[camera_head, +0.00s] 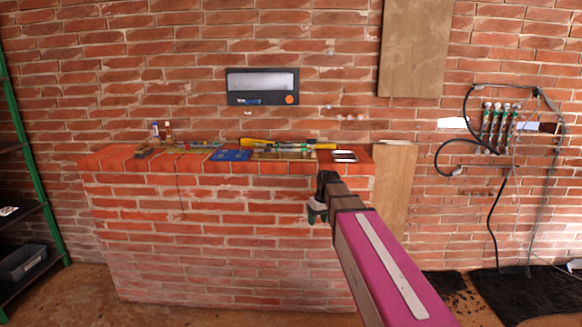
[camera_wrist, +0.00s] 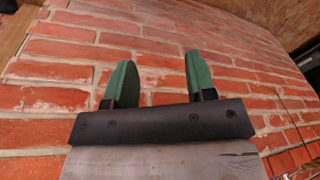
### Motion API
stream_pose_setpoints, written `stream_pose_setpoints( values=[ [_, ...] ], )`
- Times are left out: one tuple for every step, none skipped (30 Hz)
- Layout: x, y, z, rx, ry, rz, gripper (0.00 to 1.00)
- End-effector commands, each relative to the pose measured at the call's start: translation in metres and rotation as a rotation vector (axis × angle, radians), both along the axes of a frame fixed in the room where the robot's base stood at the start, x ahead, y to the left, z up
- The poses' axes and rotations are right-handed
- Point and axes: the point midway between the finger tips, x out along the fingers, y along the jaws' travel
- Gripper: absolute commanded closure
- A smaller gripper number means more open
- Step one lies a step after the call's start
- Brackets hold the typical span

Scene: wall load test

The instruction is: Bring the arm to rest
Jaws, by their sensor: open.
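My arm (camera_head: 385,265), with a magenta link, reaches up from the lower right in the head view. My gripper (camera_head: 316,216) hangs at its end in front of the brick bench's front face, below the top edge and near its right end. In the wrist view my gripper (camera_wrist: 159,85) shows two green fingers set well apart. It is open, and nothing is between the fingers. Whether the fingers touch the bricks cannot be told.
A brick bench (camera_head: 225,215) fills the middle, with tools (camera_head: 285,145) and a blue item (camera_head: 230,155) on top. A dark panel (camera_head: 262,86) hangs above. A shelf (camera_head: 22,220) stands left. Boards (camera_head: 413,45), cables (camera_head: 497,200) and a dark mat (camera_head: 525,295) are at right.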

Motion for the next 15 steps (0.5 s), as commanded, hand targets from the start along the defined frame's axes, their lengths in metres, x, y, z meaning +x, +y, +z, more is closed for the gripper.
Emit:
stream_pose_setpoints(
  values=[
    [-0.016, -0.007, -0.016, -0.007, 0.013, -0.033, 0.49],
    [-0.023, -0.011, -0.024, -0.012, 0.021, -0.053, 0.49],
    [-0.031, -0.016, -0.034, -0.019, 0.029, -0.079, 0.49],
    [-0.038, -0.020, -0.042, -0.024, 0.034, -0.100, 0.49],
    [-0.045, -0.024, -0.050, -0.029, 0.040, -0.119, 0.49],
    [-0.054, -0.028, -0.059, -0.035, 0.048, -0.146, 0.49],
    [-0.060, -0.032, -0.067, -0.040, 0.054, -0.165, 0.49],
    [-0.067, -0.036, -0.074, -0.046, 0.059, -0.184, 0.49],
    [-0.077, -0.040, -0.083, -0.053, 0.067, -0.210, 0.49],
    [-0.084, -0.043, -0.090, -0.058, 0.073, -0.227, 0.49],
    [-0.091, -0.047, -0.096, -0.062, 0.077, -0.248, 0.49],
    [-0.101, -0.051, -0.105, -0.070, 0.084, -0.272, 0.49],
    [-0.108, -0.055, -0.110, -0.075, 0.088, -0.291, 0.49],
    [-0.116, -0.058, -0.117, -0.081, 0.094, -0.310, 0.49],
    [-0.125, -0.062, -0.124, -0.087, 0.100, -0.334, 0.49]
  ],
)
